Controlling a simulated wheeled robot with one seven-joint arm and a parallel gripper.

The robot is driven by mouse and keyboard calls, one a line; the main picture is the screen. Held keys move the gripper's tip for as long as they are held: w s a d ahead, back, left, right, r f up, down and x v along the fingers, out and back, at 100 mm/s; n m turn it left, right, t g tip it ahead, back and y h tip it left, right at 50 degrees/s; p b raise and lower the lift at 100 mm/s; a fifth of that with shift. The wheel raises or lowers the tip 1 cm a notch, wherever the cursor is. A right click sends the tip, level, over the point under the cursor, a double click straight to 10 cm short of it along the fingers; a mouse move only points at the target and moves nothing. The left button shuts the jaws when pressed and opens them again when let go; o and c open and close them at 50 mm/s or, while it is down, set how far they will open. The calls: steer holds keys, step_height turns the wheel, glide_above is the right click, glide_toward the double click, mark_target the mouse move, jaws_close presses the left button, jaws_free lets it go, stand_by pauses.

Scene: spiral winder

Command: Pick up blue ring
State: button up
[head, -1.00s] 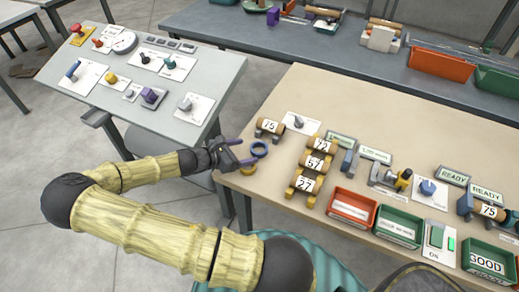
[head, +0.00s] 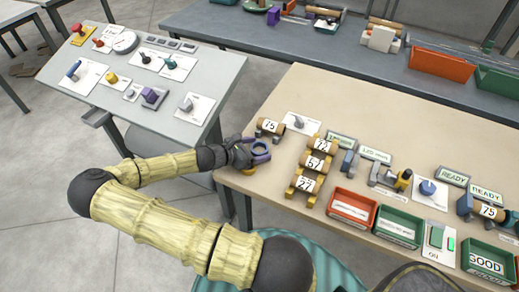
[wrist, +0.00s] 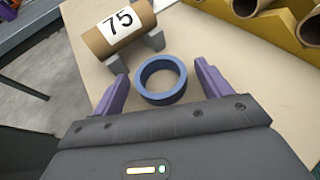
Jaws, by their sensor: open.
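The blue ring (head: 260,147) lies on the beige table near its left edge, and its round opening faces up. In the wrist view the blue ring (wrist: 161,80) sits between the two purple fingers. My gripper (head: 256,154) is at the ring from the left, and in the wrist view my gripper (wrist: 161,92) is open, with a finger on each side of the ring. A gap shows between the ring and each finger. A yellow ring (head: 249,171), mostly hidden by my gripper, lies just in front of it.
A cardboard tube marked 75 (wrist: 120,26) rests on grey supports just beyond the ring. A yellow rack with tubes (wrist: 270,17) is to the right. Red (head: 352,209) and green (head: 397,226) bins stand further right. The table's left edge is close.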

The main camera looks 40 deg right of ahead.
steer(key=c, duration=1.1)
step_height(320, 180, up, 10)
stand_by(0.4)
